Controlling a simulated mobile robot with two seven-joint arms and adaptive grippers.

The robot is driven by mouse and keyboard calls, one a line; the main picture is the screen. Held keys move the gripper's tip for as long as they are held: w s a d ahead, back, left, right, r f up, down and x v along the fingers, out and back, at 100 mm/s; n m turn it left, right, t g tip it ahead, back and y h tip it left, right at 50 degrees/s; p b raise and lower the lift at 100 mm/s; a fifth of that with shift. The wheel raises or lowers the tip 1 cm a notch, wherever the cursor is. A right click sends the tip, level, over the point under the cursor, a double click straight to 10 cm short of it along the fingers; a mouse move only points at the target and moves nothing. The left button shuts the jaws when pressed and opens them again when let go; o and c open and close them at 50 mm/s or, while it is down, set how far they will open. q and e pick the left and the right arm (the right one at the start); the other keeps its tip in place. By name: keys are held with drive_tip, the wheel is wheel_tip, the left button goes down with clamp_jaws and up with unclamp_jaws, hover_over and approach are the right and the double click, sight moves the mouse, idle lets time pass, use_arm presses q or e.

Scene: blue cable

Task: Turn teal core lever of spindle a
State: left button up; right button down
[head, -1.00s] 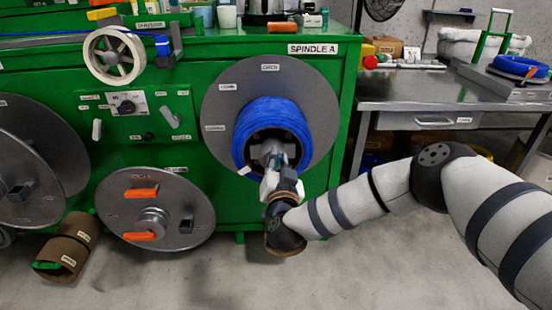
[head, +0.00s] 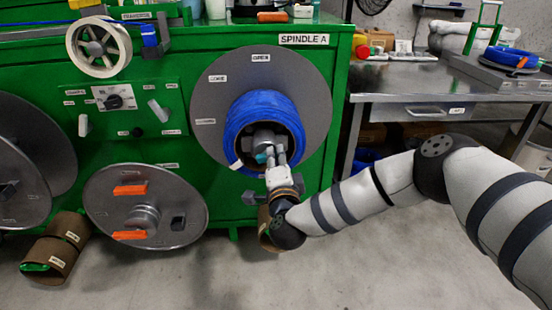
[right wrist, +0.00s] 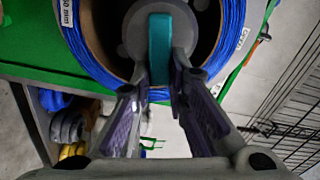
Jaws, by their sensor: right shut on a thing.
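Spindle A's grey disc (head: 211,87) stands on the green machine under the SPINDLE A label. A coil of blue cable (head: 243,112) sits around its core, and the coil also shows in the right wrist view (right wrist: 92,62). The teal core lever (right wrist: 159,50) stands upright in the right wrist view at the grey hub (right wrist: 133,38). It is small and partly hidden in the head view (head: 264,157). My right gripper (head: 270,162) reaches into the core from below, its fingertips (right wrist: 160,85) on both sides of the lever's lower end. My left gripper is out of view.
Cardboard cores (head: 62,247) lie on the floor. A steel table (head: 440,85) stands at the right. The floor in front is clear.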

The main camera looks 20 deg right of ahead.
drive_tip(key=shift+f+m+b, duration=0.4)
drive_tip(key=shift+m, duration=1)
drive_tip(key=c, duration=1.6)
unclamp_jaws()
drive_tip(key=shift+o, duration=0.2)
drive_tip(key=v, duration=1.2)
drive_tip(key=shift+r, duration=0.2)
